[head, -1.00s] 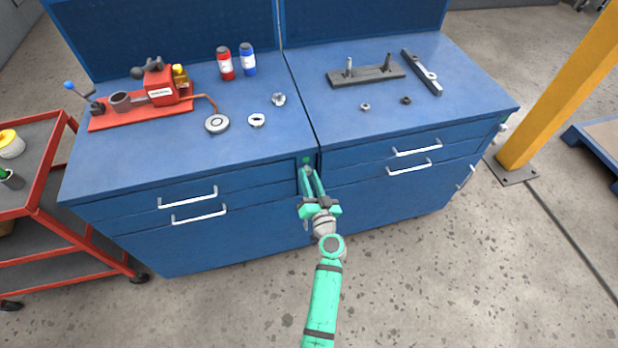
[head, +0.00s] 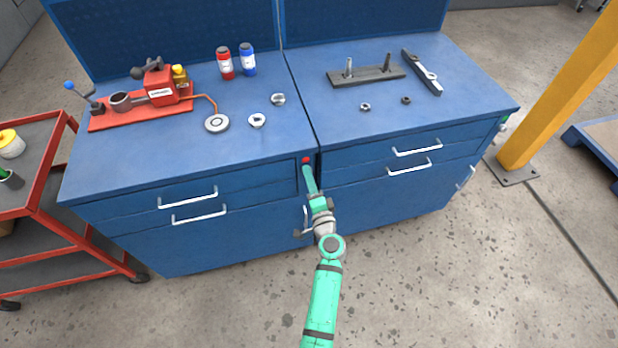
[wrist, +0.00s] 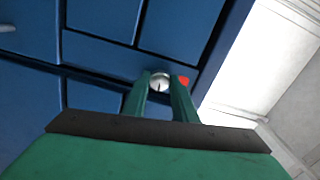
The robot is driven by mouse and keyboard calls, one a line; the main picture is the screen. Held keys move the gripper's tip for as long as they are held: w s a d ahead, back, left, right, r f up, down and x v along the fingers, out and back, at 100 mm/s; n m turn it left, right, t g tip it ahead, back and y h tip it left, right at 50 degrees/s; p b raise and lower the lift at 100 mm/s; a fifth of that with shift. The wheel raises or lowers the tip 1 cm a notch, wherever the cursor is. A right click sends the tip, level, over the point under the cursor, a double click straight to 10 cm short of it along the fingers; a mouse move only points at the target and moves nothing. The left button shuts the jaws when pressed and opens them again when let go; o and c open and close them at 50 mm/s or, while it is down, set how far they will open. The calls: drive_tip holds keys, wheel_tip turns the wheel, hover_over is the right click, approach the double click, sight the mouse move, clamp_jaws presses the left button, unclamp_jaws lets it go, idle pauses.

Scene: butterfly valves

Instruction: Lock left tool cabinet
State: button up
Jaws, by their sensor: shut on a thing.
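The left tool cabinet (head: 150,248) is blue, with its drawers and lower front flush. Near its upper right front corner is a red indicator (head: 306,160), which also shows in the wrist view (wrist: 183,81). Beside the indicator is a round silver lock (wrist: 160,80) with a dark slot line. My gripper (head: 307,172) reaches up to this corner. In the wrist view its two green fingers (wrist: 160,88) stand on either side of the lock, shut on it. In the head view the fingers hide the lock.
The right cabinet (head: 400,200) stands close beside the left one. A vertical handle (head: 305,217) is just below my gripper. A red cart (head: 50,225) is at the left and a yellow post (head: 560,90) at the right. The floor in front is clear.

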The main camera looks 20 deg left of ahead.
drive_tip(key=shift+m, duration=0.8)
drive_tip(key=o, duration=1)
drive_tip(key=shift+o, duration=0.2)
drive_tip(key=shift+d, duration=0.1)
drive_tip(key=v, duration=1)
drive_tip(key=shift+s+d, duration=0.2)
drive_tip(key=shift+s, duration=0.15)
drive_tip(key=shift+d+f, duration=0.1)
